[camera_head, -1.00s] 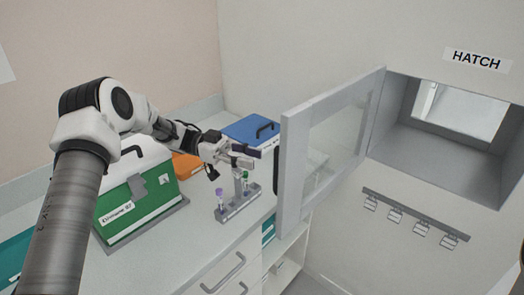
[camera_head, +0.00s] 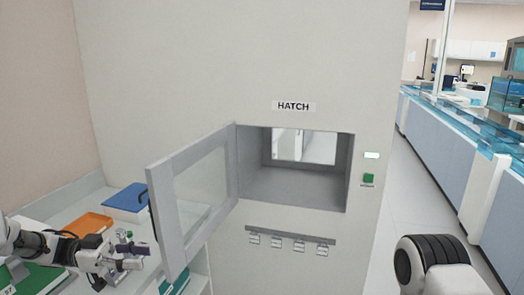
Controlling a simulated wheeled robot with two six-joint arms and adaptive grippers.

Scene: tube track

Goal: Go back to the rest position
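My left gripper (camera_head: 136,257) is at the lower left of the head view, above the white counter (camera_head: 85,207). Its two fingers look apart, with nothing clear between them. A small purple thing (camera_head: 121,233), perhaps a tube cap, shows just behind the fingers. The tube rack is mostly hidden by the gripper here. Part of my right arm (camera_head: 438,265) shows at the bottom right; its gripper is outside the picture.
The hatch (camera_head: 295,188) in the wall is empty, and its glazed door (camera_head: 163,215) stands open to the left, near my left gripper. An orange tray (camera_head: 88,224) and a blue box (camera_head: 127,198) sit on the counter. A hook rail (camera_head: 290,237) is below the hatch. Open floor lies at right.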

